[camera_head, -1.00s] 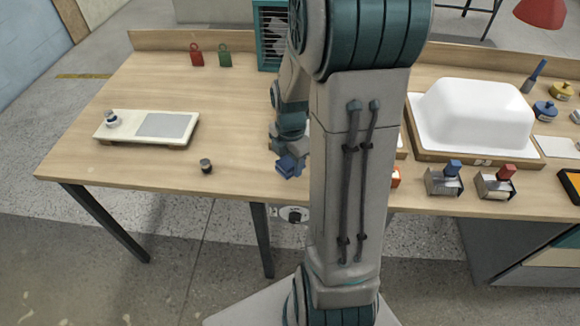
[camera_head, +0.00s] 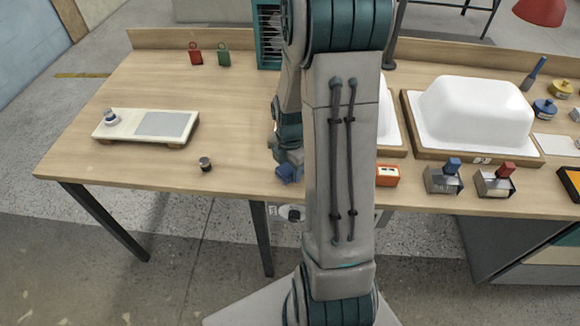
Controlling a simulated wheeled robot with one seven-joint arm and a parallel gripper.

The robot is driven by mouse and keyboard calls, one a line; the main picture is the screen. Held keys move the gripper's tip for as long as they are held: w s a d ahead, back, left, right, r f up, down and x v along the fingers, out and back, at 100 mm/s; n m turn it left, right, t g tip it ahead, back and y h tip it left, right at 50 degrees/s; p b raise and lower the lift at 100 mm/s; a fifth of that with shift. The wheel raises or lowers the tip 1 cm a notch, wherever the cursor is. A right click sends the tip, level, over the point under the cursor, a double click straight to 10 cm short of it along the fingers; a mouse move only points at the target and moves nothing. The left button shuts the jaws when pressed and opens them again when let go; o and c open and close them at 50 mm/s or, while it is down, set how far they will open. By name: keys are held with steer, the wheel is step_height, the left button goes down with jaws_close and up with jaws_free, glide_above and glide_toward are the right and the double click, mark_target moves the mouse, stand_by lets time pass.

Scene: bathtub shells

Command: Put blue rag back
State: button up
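The blue rag (camera_head: 289,174) is a small crumpled blue piece near the front edge of the wooden table, left of my upright arm. My gripper (camera_head: 288,160) points down directly over the rag, close to the tabletop. The fingers are small and mostly hidden by the wrist, so I cannot tell whether they are closed on the rag or only touch it. I also cannot tell whether the rag rests on the table.
Left on the table (camera_head: 120,90) are a cream board (camera_head: 165,124) with a grey pad and a small dark jar (camera_head: 205,164). Right of my arm are an orange box (camera_head: 387,175), white tub shells (camera_head: 477,110) and two metal tools with blue and red tops.

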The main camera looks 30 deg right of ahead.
steer(key=o, duration=0.4)
steer(key=shift+c, duration=0.2)
step_height(320, 180, up, 12)
steer(key=f, duration=0.1)
steer(key=s+a+r+m+t, duration=0.1)
steer(key=s+a+r+m, duration=0.3)
steer(key=m, duration=0.6)
steer(key=s+a+r+m+t, duration=0.1)
steer(key=s+a+r+m, duration=0.4)
steer(key=s+a+m, duration=0.3)
steer(key=shift+m+t+p, duration=0.4)
steer(key=shift+m+p, duration=0.05)
steer(key=shift+m, duration=0.75)
steer(key=shift+s, duration=0.1)
